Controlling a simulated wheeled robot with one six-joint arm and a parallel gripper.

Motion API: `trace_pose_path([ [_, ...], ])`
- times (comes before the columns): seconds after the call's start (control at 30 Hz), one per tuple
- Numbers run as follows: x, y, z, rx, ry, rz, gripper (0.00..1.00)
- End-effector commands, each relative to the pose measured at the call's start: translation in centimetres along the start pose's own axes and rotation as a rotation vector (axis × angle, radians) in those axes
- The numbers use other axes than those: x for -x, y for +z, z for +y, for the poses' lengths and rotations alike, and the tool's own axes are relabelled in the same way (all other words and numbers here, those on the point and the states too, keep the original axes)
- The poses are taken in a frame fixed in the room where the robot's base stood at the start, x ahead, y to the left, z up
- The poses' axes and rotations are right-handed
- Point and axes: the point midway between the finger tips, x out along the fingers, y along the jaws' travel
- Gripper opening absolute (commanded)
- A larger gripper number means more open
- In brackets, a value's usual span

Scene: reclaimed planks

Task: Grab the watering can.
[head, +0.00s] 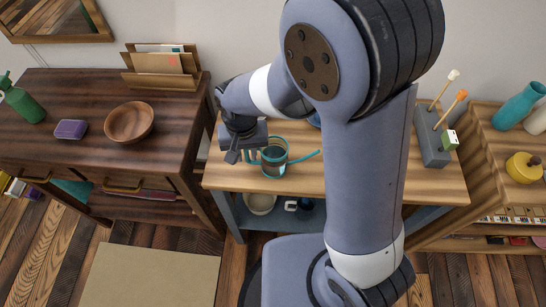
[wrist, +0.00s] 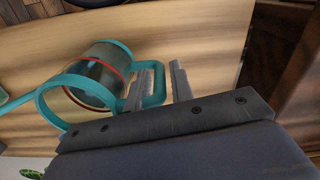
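The watering can (head: 273,158) stands on the light wooden table, with a clear body, teal rims, a long spout pointing right in the head view and a handle on the left. In the wrist view the can (wrist: 97,68) shows a red band, and its teal handle (wrist: 159,88) loops toward my gripper (wrist: 161,66). The gripper's two fingers are apart, one over the handle's opening and the other outside it, with the handle's outer bar between them. I cannot tell whether either finger touches it. In the head view my gripper (head: 243,154) is just left of the can.
A dark desk on the left holds a wooden bowl (head: 129,122), a purple block (head: 71,129), a green bottle (head: 22,102) and a letter holder (head: 162,68). A grey tool block (head: 431,138) stands right of my arm. A bowl (head: 260,203) sits on the shelf below.

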Motion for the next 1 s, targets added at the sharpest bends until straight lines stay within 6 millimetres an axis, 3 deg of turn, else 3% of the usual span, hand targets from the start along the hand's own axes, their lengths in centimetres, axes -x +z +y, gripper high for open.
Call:
trace_pose_path([
  [0.27, -0.41, -0.01, 0.01, 0.000, 0.000, 0.001, 0.22],
  [0.57, -0.39, -0.02, 0.01, 0.000, 0.000, 0.001, 0.00],
  [1.0, -0.34, -0.04, 0.00, 0.000, -0.001, 0.001, 0.00],
])
